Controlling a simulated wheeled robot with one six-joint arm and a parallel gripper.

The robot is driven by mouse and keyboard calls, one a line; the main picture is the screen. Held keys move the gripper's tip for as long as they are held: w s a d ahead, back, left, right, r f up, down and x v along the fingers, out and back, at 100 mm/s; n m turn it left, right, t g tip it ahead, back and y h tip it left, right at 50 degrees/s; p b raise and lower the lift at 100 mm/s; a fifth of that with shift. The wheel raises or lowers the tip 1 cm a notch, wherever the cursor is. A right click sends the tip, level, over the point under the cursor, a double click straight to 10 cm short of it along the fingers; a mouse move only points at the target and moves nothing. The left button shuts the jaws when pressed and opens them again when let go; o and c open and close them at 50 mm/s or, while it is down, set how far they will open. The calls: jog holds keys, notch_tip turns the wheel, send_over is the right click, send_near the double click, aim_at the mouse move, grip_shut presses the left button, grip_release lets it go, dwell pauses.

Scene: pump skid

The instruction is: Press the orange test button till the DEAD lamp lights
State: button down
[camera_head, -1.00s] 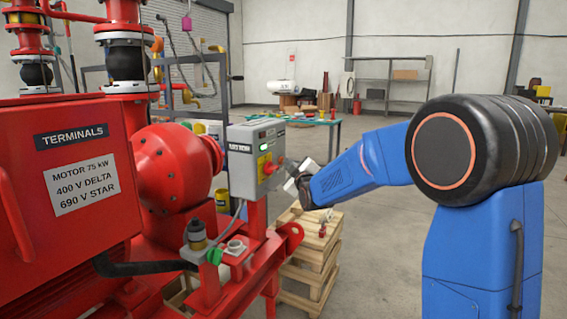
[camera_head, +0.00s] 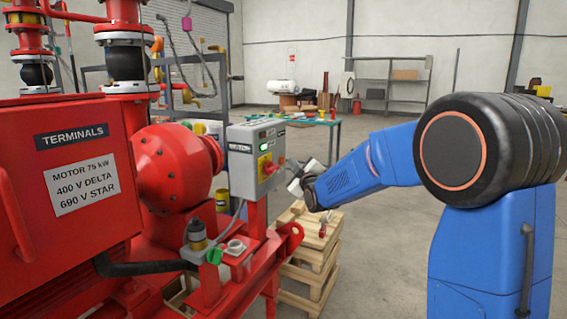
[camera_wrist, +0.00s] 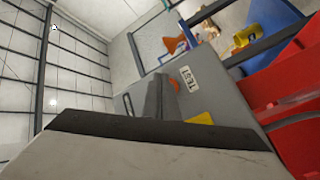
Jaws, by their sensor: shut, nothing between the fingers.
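The grey control box (camera_head: 243,165) stands on a red post at the pump skid. In the head view its face shows a small green patch and a red knob on a yellow plate (camera_head: 263,166). In the wrist view the box (camera_wrist: 222,90) carries a TEST label (camera_wrist: 189,79), with a small orange patch (camera_wrist: 175,84) beside it, partly hidden by my fingers; it may be the test button. My gripper (camera_head: 293,187) is shut and empty, just right of the box's face. In the wrist view its fingers (camera_wrist: 160,98) point toward the box. I cannot make out the DEAD lamp.
The red terminal box (camera_head: 70,185) and red pump housing (camera_head: 175,165) fill the left. Wooden pallets (camera_head: 312,262) are stacked below my gripper. The floor beyond is mostly open.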

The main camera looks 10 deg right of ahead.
jog(key=s+d, duration=0.1)
jog(key=d, duration=0.1)
jog(key=s+d, duration=0.2)
dwell(0.6)
dwell(0.6)
jog(key=s+d+f+m+g+h, duration=0.1)
jog(key=s+d+f+m+g, duration=0.1)
jog(key=s, duration=1.6)
jog(key=s+d+f+m+g, duration=0.2)
jog(key=s+f+m+g, duration=0.3)
jog(key=s, duration=1.3)
jog(key=s+d+f+m+g+h, duration=0.1)
jog(key=s+f+m+g, duration=0.3)
jog(key=s+f, duration=0.5)
jog(key=s+d+g, duration=0.1)
jog(key=s+g, duration=0.1)
jog(key=s, duration=0.7)
jog(key=shift+s+f+g+h, duration=0.15)
jog(key=shift+f+g+h, duration=0.15)
jog(key=shift+f+g, duration=0.1)
